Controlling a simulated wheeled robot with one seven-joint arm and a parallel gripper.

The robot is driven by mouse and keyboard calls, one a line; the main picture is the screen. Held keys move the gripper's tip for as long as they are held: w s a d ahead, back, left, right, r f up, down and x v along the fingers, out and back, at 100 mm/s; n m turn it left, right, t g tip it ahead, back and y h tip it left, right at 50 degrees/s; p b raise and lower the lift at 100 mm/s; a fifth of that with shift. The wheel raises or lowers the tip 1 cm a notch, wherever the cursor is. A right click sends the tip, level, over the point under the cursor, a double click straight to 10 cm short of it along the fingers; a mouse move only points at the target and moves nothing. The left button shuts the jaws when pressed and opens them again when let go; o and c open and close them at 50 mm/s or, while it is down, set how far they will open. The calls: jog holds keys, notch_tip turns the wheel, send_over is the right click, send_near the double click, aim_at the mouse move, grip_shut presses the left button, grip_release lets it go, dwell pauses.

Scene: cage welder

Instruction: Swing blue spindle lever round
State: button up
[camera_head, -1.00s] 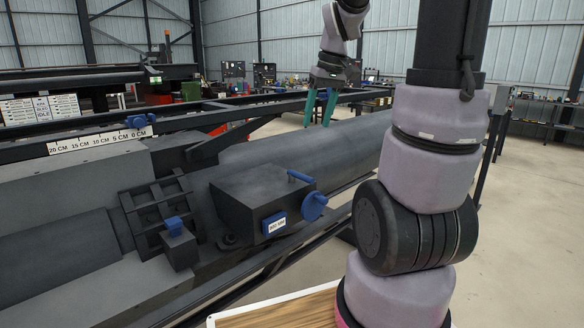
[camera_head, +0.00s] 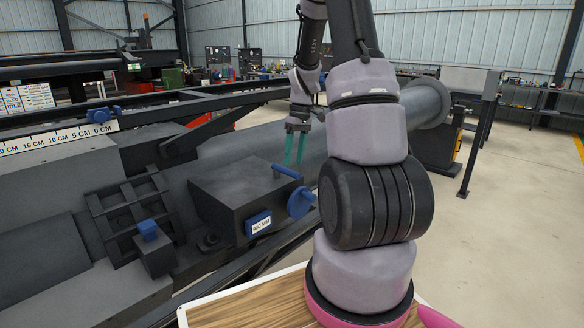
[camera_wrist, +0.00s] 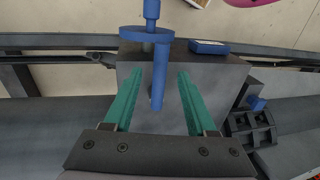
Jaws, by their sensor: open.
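The blue spindle lever shows in the head view as a blue disc (camera_head: 301,202) with a blue handle (camera_head: 286,171), on the right side of a dark grey box (camera_head: 225,190). My gripper (camera_head: 294,160) is open, its green fingers pointing down just above the handle. In the wrist view the blue disc (camera_wrist: 140,33) is at the top and a blue bar (camera_wrist: 157,85) reaches down from it. That bar lies between the two open fingers of my gripper (camera_wrist: 158,78), with a gap on each side. I cannot tell how deep it sits between them.
The box has a white-and-blue label (camera_head: 259,224). A small blue-topped block (camera_head: 148,230) and a black grid-like frame (camera_head: 128,205) stand to its left. A large grey cylinder (camera_head: 255,140) runs behind. A wooden tabletop (camera_head: 250,305) is at the front. Open floor lies right.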

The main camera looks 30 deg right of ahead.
jog(key=shift+s+a+f, duration=0.1)
jog(key=shift+a+f, duration=0.1)
jog(key=shift+f, duration=0.7)
jog(key=shift+s+a+f, duration=0.1)
jog(key=shift+a+f, duration=0.05)
jog(key=shift+f, duration=0.7)
grip_shut()
